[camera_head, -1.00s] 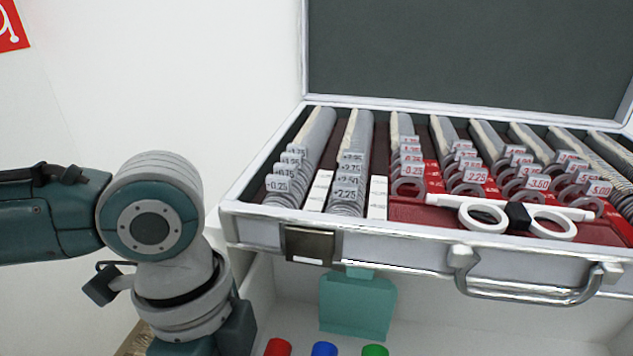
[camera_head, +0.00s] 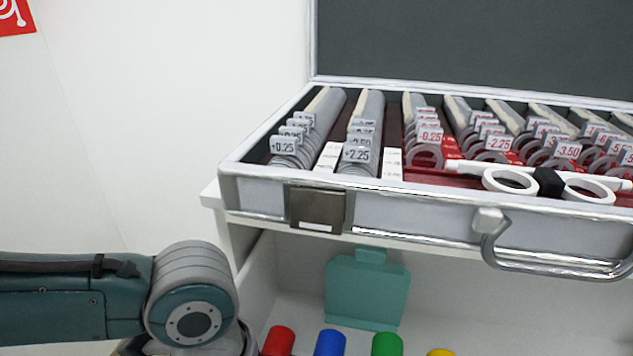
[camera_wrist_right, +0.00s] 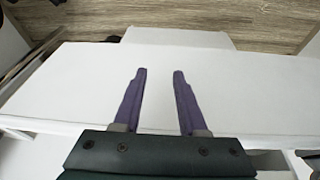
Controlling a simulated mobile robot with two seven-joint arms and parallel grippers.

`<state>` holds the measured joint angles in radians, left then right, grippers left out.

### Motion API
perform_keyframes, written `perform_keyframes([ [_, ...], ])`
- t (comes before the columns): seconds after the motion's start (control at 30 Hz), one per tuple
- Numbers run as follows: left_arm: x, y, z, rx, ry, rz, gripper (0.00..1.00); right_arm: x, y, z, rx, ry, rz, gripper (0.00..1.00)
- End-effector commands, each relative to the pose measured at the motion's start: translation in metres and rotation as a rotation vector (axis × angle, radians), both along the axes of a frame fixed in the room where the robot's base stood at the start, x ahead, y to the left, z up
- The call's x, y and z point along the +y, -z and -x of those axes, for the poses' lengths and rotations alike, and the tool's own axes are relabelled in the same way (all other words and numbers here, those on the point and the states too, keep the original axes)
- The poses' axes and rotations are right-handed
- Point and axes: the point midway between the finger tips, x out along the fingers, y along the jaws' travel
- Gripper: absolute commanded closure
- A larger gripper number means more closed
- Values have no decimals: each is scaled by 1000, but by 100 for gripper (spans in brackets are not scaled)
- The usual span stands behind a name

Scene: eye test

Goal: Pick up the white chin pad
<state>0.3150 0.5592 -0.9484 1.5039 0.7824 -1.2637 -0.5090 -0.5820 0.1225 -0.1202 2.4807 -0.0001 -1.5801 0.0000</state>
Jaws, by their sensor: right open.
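I cannot make out a white chin pad for certain in either view. My right gripper (camera_wrist_right: 159,72) shows in the right wrist view. Its two purple fingers are apart with nothing between them, above a plain white surface (camera_wrist_right: 75,85). My left arm comes in at the lower left of the head view; its gripper is out of the picture.
An open silver case (camera_head: 400,215) of lenses stands on a white cabinet (camera_head: 215,195), with white round-rimmed frames (camera_head: 510,181) at its front. Below are a teal plate (camera_head: 365,290) and red (camera_head: 279,341), blue (camera_head: 330,343), green (camera_head: 387,344) and yellow (camera_head: 440,352) pieces.

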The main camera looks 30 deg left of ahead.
Motion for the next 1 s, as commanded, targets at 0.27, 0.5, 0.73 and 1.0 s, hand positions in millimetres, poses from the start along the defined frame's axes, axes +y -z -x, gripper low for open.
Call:
perform_keyframes([
  [0.27, 0, -1, 0, 0, 0, 0, 50, 0, -1, 0, -1, 0, 0, 59],
  [0.5, 0, -1, 0, 0, -1, 0, 77, 0, -1, -1, -2, 0, 0, 59],
  [0.73, 0, -1, 0, -1, -1, 0, 100, 0, -1, -1, -2, 0, 0, 59],
  [1.0, 0, 0, 0, 0, -1, -1, 100, 0, -1, -1, -2, 1, -1, 59],
])
